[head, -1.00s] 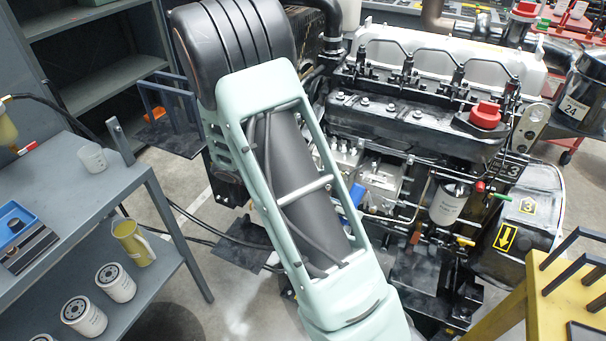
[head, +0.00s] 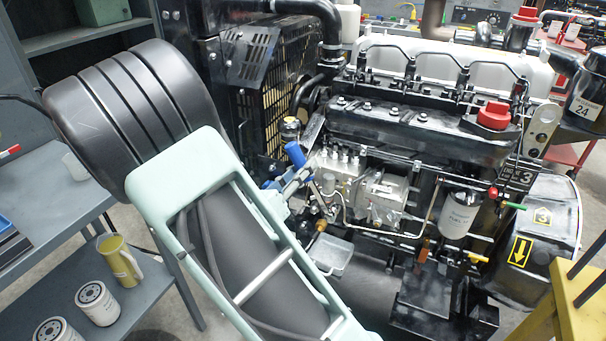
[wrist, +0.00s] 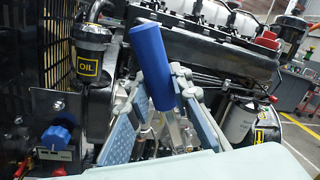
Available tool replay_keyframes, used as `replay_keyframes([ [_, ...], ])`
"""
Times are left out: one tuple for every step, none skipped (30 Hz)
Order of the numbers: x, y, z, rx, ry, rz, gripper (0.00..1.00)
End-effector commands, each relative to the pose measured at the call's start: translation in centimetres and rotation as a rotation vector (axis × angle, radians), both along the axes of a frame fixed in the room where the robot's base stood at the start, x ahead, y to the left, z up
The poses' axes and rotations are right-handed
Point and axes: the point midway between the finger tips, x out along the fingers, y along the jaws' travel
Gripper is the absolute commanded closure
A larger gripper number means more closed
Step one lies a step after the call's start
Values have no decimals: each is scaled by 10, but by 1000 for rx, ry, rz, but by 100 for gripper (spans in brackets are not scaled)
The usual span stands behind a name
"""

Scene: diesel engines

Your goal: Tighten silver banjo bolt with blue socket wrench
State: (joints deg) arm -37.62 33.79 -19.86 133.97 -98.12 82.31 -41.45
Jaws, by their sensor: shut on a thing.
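The blue socket wrench shows its blue handle (head: 296,154) in the head view, at the left end of the engine, and the handle (wrist: 152,66) rises upright, slightly tilted, in the wrist view. The socket end is hidden among the fingers and metal parts. Several silver fittings (head: 340,158) top the fuel pump (head: 385,195) just right of my gripper. I cannot tell which is the silver banjo bolt.
A radiator grille (head: 250,110) stands behind left. A small metal tray (head: 329,256) sits below the gripper. A grey shelf table (head: 75,215) stands at the left.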

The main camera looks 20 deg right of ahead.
Motion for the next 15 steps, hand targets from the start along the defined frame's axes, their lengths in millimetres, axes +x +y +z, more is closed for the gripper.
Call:
replay_keyframes([
  [1, -1, 1, -1, -3, 0, 100],
  [2, -2, 1, -1, -3, -1, 100],
  [4, -4, 1, -1, -3, -1, 100],
  [5, -6, 1, -1, -3, -1, 100],
  [6, -7, 0, -2, -3, -1, 100],
  [8, -10, 0, -1, -3, -3, 100],
  [9, -12, 0, -1, -3, -3, 100],
  [11, -14, 0, -1, -3, -3, 100],
  [13, -16, 0, -1, -3, -3, 100],
  [15, -18, 0, -1, -3, -3, 100],
  [16, -20, 0, -1, -3, -3, 100],
  [18, -22, 0, 0, -4, -3, 100],
  [20, -24, 0, 0, -4, -3, 100],
  [22, -26, 0, -1, -4, -3, 100],
  [24, -28, 0, -1, -3, -3, 100],
])
